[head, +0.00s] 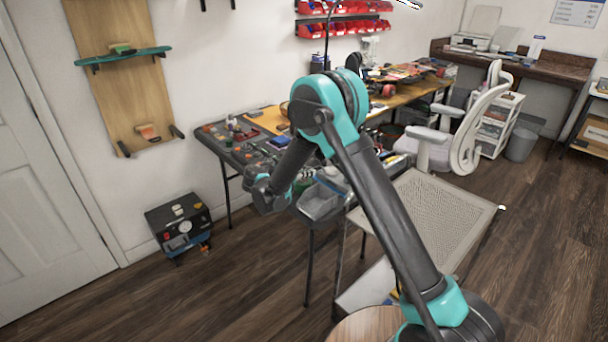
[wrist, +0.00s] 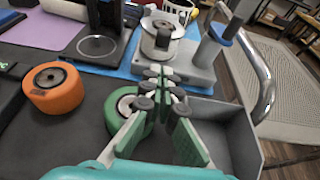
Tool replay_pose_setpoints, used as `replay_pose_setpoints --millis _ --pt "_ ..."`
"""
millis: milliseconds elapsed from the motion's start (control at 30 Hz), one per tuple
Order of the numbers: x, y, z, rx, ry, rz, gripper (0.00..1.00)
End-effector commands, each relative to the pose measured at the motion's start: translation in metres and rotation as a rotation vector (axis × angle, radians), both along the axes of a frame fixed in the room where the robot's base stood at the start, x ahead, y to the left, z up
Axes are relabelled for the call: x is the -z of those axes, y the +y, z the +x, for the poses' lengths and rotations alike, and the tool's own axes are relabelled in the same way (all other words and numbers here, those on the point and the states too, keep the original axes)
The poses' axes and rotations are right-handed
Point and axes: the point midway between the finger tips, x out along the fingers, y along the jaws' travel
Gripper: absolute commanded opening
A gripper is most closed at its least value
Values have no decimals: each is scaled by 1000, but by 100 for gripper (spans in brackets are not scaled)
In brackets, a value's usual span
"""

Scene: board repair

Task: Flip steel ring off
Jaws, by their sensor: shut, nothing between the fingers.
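In the wrist view my gripper (wrist: 165,92) is shut and empty, its green-padded fingers close together at the tips. Just beyond the fingertips stands a round, pale metal piece (wrist: 164,26) with a dark centre on a grey base; it looks ring-like, but I cannot tell for sure that it is the steel ring. No switch on it can be made out. A green wheel (wrist: 118,112) is close to the left of my fingers and partly hidden by them. In the head view my gripper (head: 268,194) hangs over the near end of the workbench.
An orange wheel (wrist: 55,88) lies on the dark mat, left of the green wheel. A grey open bin (wrist: 235,135) is close on the right, with a curved metal handle (wrist: 262,80) rising behind it. The head view also shows a white chair (head: 465,130) beside the bench.

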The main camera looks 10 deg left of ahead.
Motion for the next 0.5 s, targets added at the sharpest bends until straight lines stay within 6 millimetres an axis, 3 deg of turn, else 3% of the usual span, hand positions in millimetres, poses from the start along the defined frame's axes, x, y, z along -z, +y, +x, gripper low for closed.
replay_pose_setpoints --millis 200,500 --pt "11 -21 26 2 0 -1 0" --pt "17 -30 38 0 0 0 0"
